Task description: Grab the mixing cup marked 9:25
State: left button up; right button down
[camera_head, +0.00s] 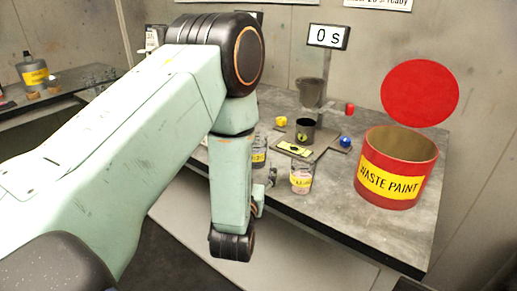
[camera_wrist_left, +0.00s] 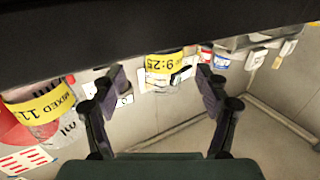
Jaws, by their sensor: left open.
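The mixing cup marked 9:25 (camera_wrist_left: 164,72) is a clear cup with a yellow label in the left wrist view. It shows between the two dark fingers of my left gripper (camera_wrist_left: 160,84), which are spread apart. I cannot tell whether they touch it. Another clear cup, labelled MIXED 11 (camera_wrist_left: 42,108), is nearer at the left. My right gripper is out of view.
A red WASTE PAINT bin (camera_head: 397,168) stands on the bench (camera_head: 330,209) at right. Behind the cups are a dark cup (camera_head: 305,130), a display reading 0 s (camera_head: 328,36), and small yellow (camera_head: 281,121), blue (camera_head: 345,141) and red (camera_head: 350,107) items.

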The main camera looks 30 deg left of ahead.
aim_at(257, 155)
pick_arm(q)
jog(key=shift+w+a+r, duration=0.25)
jog(key=shift+w+a, duration=0.25)
jog(key=shift+w, duration=0.1)
jog(key=x, duration=0.4)
jog(key=shift+w+f, duration=0.25)
jog(key=shift+w, duration=0.1)
jog(key=shift+w+a+r+b, duration=0.1)
jog(key=shift+w+a+b, duration=0.2)
jog(key=shift+w, duration=0.2)
jog(key=c, duration=0.4)
jog(key=shift+s, duration=0.2)
jog(key=c, duration=0.4)
jog(key=shift+w, duration=0.1)
jog(key=c, duration=0.5)
